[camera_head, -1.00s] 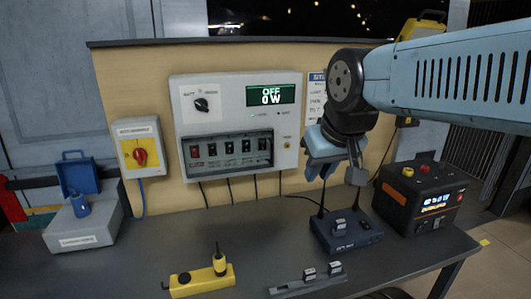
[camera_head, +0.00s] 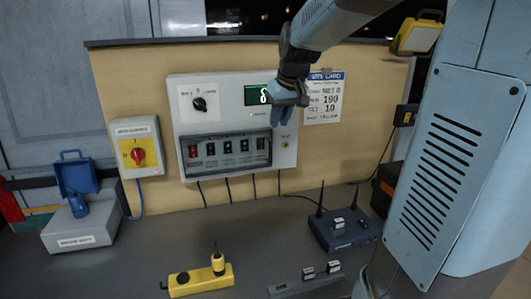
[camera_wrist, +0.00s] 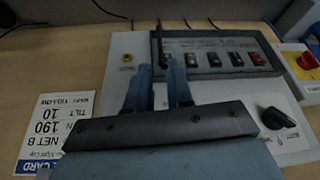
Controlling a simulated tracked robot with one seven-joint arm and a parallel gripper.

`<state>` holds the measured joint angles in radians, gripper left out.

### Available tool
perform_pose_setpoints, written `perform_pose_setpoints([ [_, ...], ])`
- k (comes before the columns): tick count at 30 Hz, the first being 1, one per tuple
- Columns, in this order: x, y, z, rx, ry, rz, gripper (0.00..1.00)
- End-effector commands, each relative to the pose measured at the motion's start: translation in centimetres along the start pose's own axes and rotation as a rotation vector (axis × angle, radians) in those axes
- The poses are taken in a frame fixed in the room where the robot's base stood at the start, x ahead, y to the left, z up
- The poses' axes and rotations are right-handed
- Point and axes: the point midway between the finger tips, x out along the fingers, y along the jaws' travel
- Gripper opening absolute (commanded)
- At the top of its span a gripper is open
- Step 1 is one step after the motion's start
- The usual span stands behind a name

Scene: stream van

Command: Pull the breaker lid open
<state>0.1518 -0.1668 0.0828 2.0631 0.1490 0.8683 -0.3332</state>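The breaker lid (camera_head: 240,151) is a clear, dark-framed cover over a row of several breaker switches, low on the grey wall panel (camera_head: 185,105). It looks closed. In the wrist view the breaker row (camera_wrist: 215,58) is upside down, and a thin dark upright bar (camera_wrist: 159,40), perhaps the lid's handle, stands at its left end. My gripper (camera_head: 279,125) is in front of the panel's right part, near the lid's upper right corner. In the wrist view its two blue fingers (camera_wrist: 159,68) are apart and empty, pointing toward that bar. I cannot tell whether they touch it.
A red-and-yellow switch (camera_head: 138,154) is left of the panel. A router (camera_head: 342,235) with antennas and a yellow device (camera_head: 198,280) stand on the bench. A paper card (camera_head: 325,100) hangs right.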

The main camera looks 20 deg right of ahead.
Motion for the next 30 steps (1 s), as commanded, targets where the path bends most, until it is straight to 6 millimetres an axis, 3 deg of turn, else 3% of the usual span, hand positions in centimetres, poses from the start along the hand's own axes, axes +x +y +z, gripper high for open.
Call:
perform_pose_setpoints([
  [8,2.1,0.2,-0.4,-0.003,-0.004,-0.004,0.21],
  [21,9.8,0.2,-0.3,-0.003,-0.006,-0.004,0.21],
  [30,13.4,0.2,-0.4,-0.003,-0.003,-0.003,0.21],
])
